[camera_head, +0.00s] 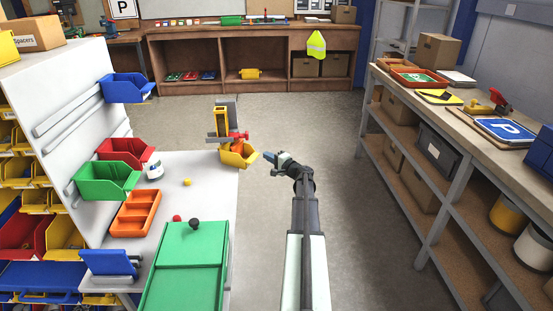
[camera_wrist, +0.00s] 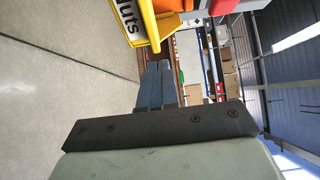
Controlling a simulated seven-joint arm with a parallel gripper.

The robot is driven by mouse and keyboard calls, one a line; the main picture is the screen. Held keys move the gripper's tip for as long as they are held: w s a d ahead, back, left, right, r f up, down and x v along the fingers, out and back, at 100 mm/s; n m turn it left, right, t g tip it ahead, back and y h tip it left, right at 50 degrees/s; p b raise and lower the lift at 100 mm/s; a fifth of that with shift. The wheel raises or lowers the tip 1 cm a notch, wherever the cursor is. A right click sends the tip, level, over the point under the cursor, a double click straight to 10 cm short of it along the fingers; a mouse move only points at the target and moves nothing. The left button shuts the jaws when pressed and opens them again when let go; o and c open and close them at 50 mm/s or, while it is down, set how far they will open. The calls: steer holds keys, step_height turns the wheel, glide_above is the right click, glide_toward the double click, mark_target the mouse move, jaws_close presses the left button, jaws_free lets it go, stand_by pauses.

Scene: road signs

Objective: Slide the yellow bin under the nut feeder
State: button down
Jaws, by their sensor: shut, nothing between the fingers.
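The yellow bin (camera_head: 240,157) is at the far right corner of the white table, partly jutting past its edge. It also shows in the wrist view at the top, with a label ending in "uts" (camera_wrist: 127,22). The nut feeder (camera_head: 222,121), a grey and yellow upright with red and orange parts, stands right behind and above the bin. How far the bin sits beneath it is unclear. My gripper (camera_head: 269,157) is just right of the bin, off the table edge, pointing toward it. Its fingers (camera_wrist: 156,85) are shut and empty. I cannot tell whether they touch the bin.
The white table (camera_head: 208,188) carries a green lidded case (camera_head: 185,270), an orange tray (camera_head: 135,213) and a small yellow ball (camera_head: 187,182). A rack with blue, red and green bins stands at left. A long workbench (camera_head: 470,116) runs along the right. Floor between is clear.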

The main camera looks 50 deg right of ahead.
mark_target(259, 155)
steer(key=shift+w+a, duration=0.35)
steer(key=shift+w, duration=0.05)
steer(key=w+a, duration=0.4)
steer(key=shift+w+a, duration=0.2)
steer(key=shift+w, duration=0.2)
steer(key=shift+d, duration=0.1)
steer(key=shift+s+d, duration=0.2)
steer(key=shift+s, duration=0.05)
steer(key=s+d, duration=0.2)
steer(key=s, duration=0.1)
steer(key=shift+d, duration=0.1)
steer(key=s, duration=0.9)
steer(key=shift+s+a, duration=0.25)
steer(key=shift+a, duration=0.05)
